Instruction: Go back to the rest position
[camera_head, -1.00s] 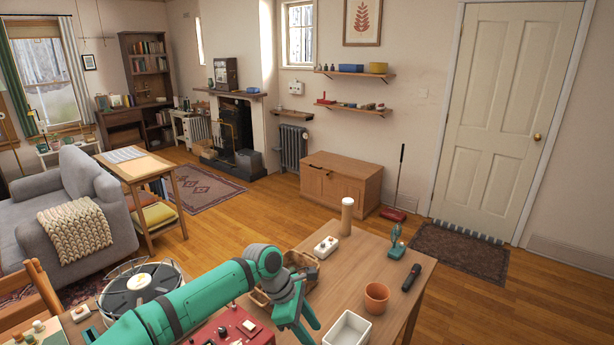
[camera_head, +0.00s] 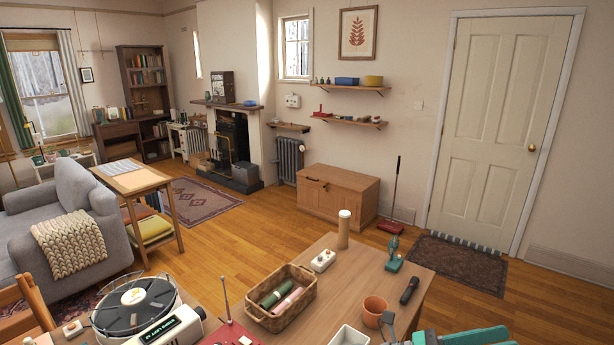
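My green arm (camera_head: 465,338) shows only in part, at the bottom edge right of centre, in front of the table (camera_head: 345,288). A grey piece (camera_head: 388,322) at its left end stands close to the terracotta pot (camera_head: 374,311) and the white tray (camera_head: 350,338); it may be part of my gripper. The fingertips are not clear, so I cannot tell whether the gripper is open or shut, or whether it holds anything.
The table also bears a wicker basket (camera_head: 281,312) with rolled items, a white switch box (camera_head: 323,261), a wooden cylinder (camera_head: 343,229), a green tool (camera_head: 394,262) and a black microphone (camera_head: 410,284). A record player (camera_head: 134,305) is at left.

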